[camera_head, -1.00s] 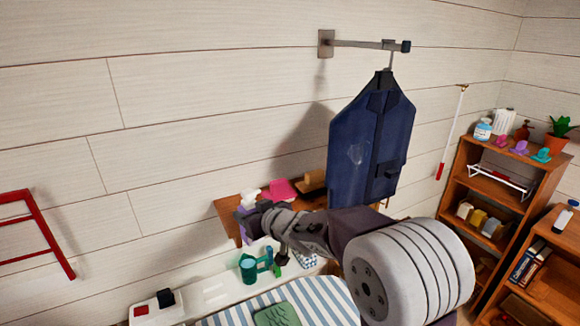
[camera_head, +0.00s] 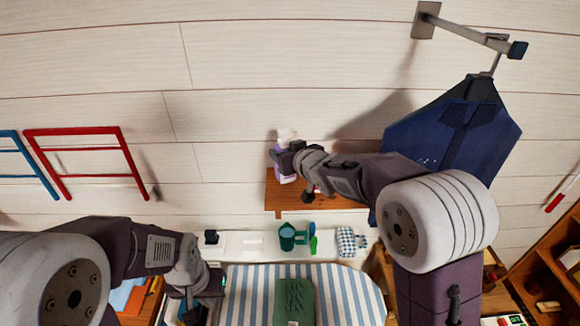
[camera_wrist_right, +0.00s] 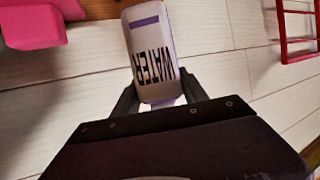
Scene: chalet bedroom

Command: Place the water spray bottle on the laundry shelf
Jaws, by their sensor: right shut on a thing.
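The water spray bottle (camera_head: 284,172) is white and purple. It is upright at the left end of the brown wooden shelf (camera_head: 286,202) on the wall. My right gripper (camera_head: 291,160) is shut on it. In the right wrist view the bottle (camera_wrist_right: 150,55) is between the two fingers, with its WATER label upside down in the picture. I cannot tell whether its base touches the shelf. My left gripper (camera_head: 197,306) is low at the left, over the ironing area, pointing down; its fingers are too unclear to judge.
A pink object (camera_wrist_right: 30,24) is near the bottle in the wrist view. A blue garment (camera_head: 452,130) hangs right of the shelf. A red rack (camera_head: 88,131) is on the left wall.

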